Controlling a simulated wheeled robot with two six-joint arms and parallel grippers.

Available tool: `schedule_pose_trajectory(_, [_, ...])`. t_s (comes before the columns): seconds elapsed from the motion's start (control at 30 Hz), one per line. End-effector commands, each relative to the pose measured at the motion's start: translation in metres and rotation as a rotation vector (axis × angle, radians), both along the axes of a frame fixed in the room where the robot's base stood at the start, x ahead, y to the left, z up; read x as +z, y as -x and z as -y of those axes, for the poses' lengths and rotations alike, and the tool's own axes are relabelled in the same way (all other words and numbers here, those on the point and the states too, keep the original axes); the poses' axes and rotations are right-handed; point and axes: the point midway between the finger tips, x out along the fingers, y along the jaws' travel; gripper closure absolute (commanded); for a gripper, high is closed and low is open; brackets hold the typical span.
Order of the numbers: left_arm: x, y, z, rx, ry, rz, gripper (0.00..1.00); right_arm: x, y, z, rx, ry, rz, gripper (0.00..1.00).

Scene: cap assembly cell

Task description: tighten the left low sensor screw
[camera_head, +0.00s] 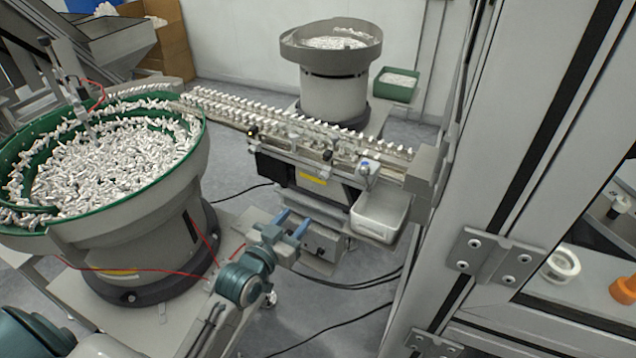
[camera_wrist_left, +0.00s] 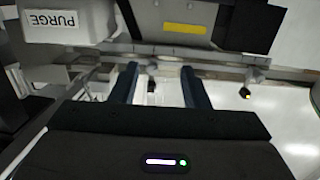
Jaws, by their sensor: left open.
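My left gripper (camera_head: 292,222) is open, its two blue fingers pointing toward the conveyor (camera_head: 320,140) from in front of and below it. In the left wrist view the open fingers (camera_wrist_left: 160,70) have a small dark fitting (camera_wrist_left: 152,84) between them in the picture, under the rail. I cannot tell whether it is the left low sensor screw, and no finger visibly touches it. A second small dark fitting with a yellow tip (camera_wrist_left: 246,92) hangs right of the fingers. The screw itself is too small to make out in the head view. My right gripper is not in view.
A white bin (camera_head: 379,218), marked PURGE in the left wrist view (camera_wrist_left: 66,24), hangs at the conveyor's right end. A large feeder bowl (camera_head: 172,205) full of white parts stands left. A grey cabinet frame (camera_head: 490,200) blocks the right. Cables lie on the floor.

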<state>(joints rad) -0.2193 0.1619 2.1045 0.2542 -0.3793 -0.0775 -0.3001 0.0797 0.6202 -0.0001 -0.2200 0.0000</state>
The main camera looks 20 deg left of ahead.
Motion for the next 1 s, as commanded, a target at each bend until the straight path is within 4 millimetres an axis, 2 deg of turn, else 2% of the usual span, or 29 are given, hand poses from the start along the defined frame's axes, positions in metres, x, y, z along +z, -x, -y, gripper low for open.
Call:
schedule_pose_trajectory(0.03, [0.019,0.003,0.003,-0.008,0.002,0.033,0.58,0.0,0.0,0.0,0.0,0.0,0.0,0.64])
schedule_pose_trajectory(0.1, [0.034,0.005,0.005,-0.015,0.006,0.059,0.58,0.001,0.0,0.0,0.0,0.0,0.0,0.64])
schedule_pose_trajectory(0.2, [0.042,0.003,0.007,-0.019,0.008,0.073,0.58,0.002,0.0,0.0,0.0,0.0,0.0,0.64])
schedule_pose_trajectory(0.37, [0.044,-0.018,0.01,-0.017,0.01,0.073,0.58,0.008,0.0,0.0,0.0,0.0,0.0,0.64])
schedule_pose_trajectory(0.7, [0.044,-0.08,0.018,-0.017,0.009,0.072,0.58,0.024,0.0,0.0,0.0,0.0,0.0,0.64])
schedule_pose_trajectory(0.83, [0.042,-0.094,0.02,-0.018,0.008,0.071,0.58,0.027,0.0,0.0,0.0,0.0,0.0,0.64])
schedule_pose_trajectory(1.0, [0.041,-0.1,0.021,-0.017,0.006,0.07,0.58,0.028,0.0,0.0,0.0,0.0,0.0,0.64])
